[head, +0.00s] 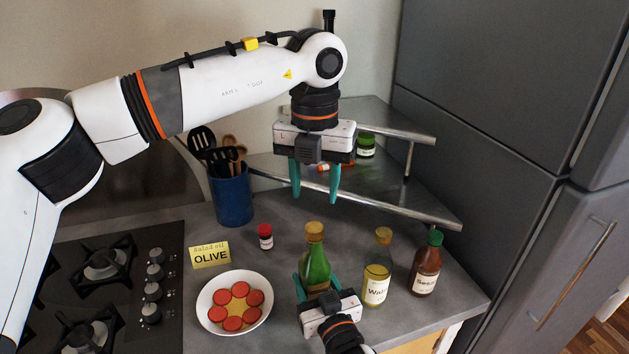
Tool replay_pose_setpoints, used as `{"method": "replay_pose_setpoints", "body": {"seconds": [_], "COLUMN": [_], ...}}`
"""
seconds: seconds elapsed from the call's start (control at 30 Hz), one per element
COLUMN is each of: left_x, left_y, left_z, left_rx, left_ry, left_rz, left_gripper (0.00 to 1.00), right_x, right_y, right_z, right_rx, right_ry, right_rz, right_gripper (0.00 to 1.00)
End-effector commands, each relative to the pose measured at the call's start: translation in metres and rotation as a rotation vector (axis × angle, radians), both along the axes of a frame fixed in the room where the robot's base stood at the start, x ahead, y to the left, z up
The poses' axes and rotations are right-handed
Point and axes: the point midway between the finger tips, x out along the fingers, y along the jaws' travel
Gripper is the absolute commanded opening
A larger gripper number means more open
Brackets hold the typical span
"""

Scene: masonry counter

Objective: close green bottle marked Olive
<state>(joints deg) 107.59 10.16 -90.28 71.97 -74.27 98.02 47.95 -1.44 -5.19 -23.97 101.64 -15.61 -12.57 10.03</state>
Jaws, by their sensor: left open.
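The green bottle (317,272) stands upright on the counter, with a tan top (315,231) on its neck. No marking shows on its visible side; its lower part is hidden by my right gripper. My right gripper (317,286) comes from the front, with one teal finger on each side of the bottle's lower body. Whether the fingers press on the glass is unclear. My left gripper (315,197) is open and empty, pointing down above and behind the bottle. A yellow card (210,255) reading "Salad oil OLIVE" stands to the left.
A white plate (204,310) holds several red discs. A yellow oil bottle (377,272) and a brown sauce bottle (427,265) stand close on the right. A small red-capped jar (265,237), blue utensil pot (232,198), metal corner shelf (400,205) and stove (110,285) surround the area.

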Motion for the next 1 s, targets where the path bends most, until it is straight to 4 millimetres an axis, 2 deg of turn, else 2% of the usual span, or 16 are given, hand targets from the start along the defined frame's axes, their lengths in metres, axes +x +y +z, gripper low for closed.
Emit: {"method": "replay_pose_setpoints", "body": {"seconds": [0.2,0.63,0.77,1.0], "left_x": [0.0,0.0,0.0,0.0], "left_y": [0.0,0.0,0.001,0.001], "left_z": [0.001,-0.002,-0.015,-0.053], "left_rx": [0.0,0.0,0.001,0.001], "left_ry": [-0.002,0.0,0.002,0.002], "left_rz": [0.168,0.184,0.183,0.182], "left_gripper": [0.47,0.47,0.47,0.47], "right_x": [0.0,0.0,0.0,0.0], "right_y": [0.0,0.0,0.0,0.0], "right_z": [-0.001,-0.001,-0.001,-0.001], "right_rx": [0.0,0.0,0.0,0.0], "right_ry": [0.003,0.003,0.003,0.003], "right_rz": [0.0,0.0,0.0,0.0], "right_gripper": [0.0,0.0,0.0,0.0]}}
